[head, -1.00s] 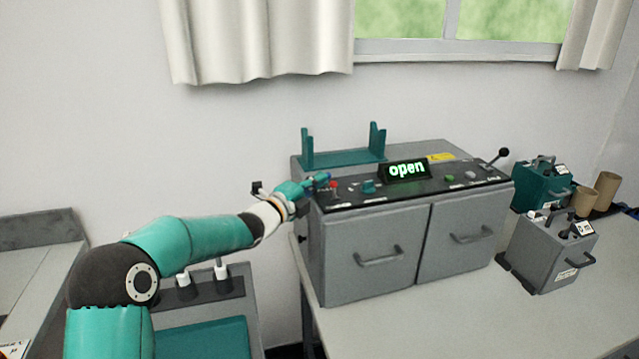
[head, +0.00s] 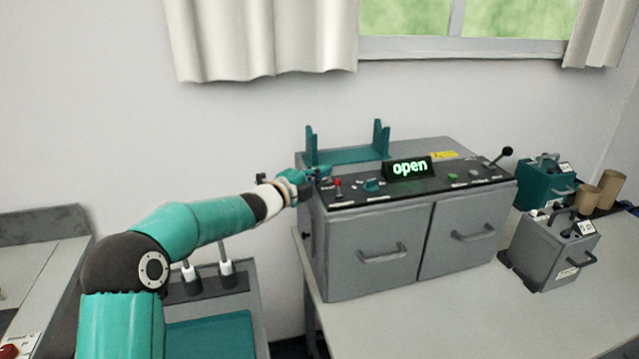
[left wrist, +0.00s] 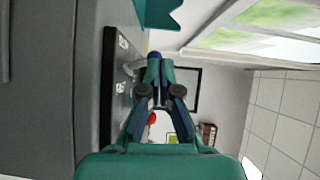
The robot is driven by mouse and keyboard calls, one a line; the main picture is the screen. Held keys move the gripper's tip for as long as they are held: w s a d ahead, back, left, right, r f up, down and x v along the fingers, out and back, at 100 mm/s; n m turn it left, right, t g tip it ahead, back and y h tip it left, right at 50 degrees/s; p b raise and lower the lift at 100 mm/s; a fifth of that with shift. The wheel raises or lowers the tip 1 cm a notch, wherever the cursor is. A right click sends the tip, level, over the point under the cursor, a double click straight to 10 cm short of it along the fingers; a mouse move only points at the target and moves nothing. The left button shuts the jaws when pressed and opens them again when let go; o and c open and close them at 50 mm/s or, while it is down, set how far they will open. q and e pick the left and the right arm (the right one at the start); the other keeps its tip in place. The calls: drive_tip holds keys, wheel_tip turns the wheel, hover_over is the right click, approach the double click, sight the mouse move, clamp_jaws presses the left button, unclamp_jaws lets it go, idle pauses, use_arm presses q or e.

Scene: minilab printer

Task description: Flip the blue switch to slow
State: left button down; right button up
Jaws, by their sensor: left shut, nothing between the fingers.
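The blue switch shows in the left wrist view as a blue-tipped lever (left wrist: 156,56) on the dark control panel, right at my fingertips and partly hidden by them. In the head view it is hard to tell from the fingers. My left gripper (head: 322,173) reaches over the left end of the grey machine's panel (head: 410,188). In the left wrist view the gripper (left wrist: 154,68) is shut, with nothing held between its fingers. Whether it touches the blue switch I cannot tell. My right gripper is not in view.
A red-tipped lever (head: 338,184) stands close to my left gripper, with a teal knob (head: 372,185) to its right. A teal bracket (head: 347,155) rises behind. A grey box (head: 552,252) stands at right.

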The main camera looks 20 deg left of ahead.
use_arm(q)
drive_tip(key=shift+s, duration=0.15)
drive_tip(key=shift+s+a+r, duration=0.1)
drive_tip(key=shift+s+a, duration=0.05)
drive_tip(key=shift+s, duration=0.15)
drive_tip(key=s+a+r+b, duration=0.1)
drive_tip(key=s+a+r, duration=0.1)
drive_tip(key=s, duration=0.3)
drive_tip(key=s+a+r+b, duration=0.1)
drive_tip(key=s+a, duration=0.1)
drive_tip(key=s, duration=0.4)
drive_tip(key=shift+s+r+b, duration=0.3)
drive_tip(key=shift+r+b, duration=0.05)
drive_tip(key=shift+b, duration=0.05)
drive_tip(key=shift+a, duration=0.1)
